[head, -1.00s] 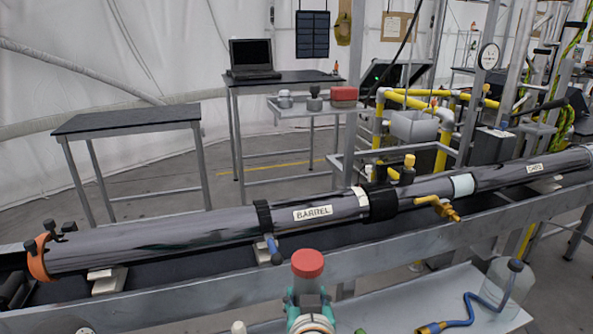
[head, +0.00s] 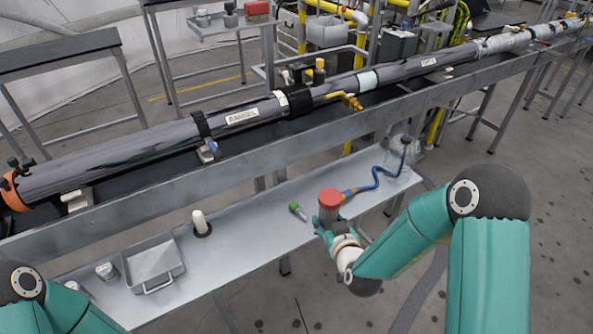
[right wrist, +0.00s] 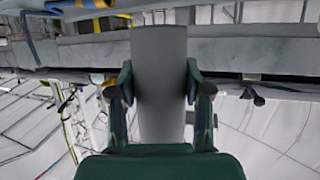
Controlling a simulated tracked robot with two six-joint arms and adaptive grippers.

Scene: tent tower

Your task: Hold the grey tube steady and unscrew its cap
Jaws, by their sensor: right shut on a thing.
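The grey tube (head: 328,214) stands roughly upright with its red cap (head: 330,196) on top, right of centre in the head view. My right gripper (head: 327,230) is shut around its lower part. In the right wrist view the tube's plain grey body (right wrist: 159,85) sits between the two fingers of my right gripper (right wrist: 158,92); the red cap does not show there. My left arm shows only as teal links at the bottom left of the head view, and its gripper is out of the picture.
Behind the tube is a metal shelf (head: 262,215) with a tray (head: 154,266), a white-tipped peg (head: 200,222), a green-ended item (head: 298,211) and a blue hose (head: 370,183). A long dark barrel (head: 130,152) lies on a rail beyond it. Floor shows at right.

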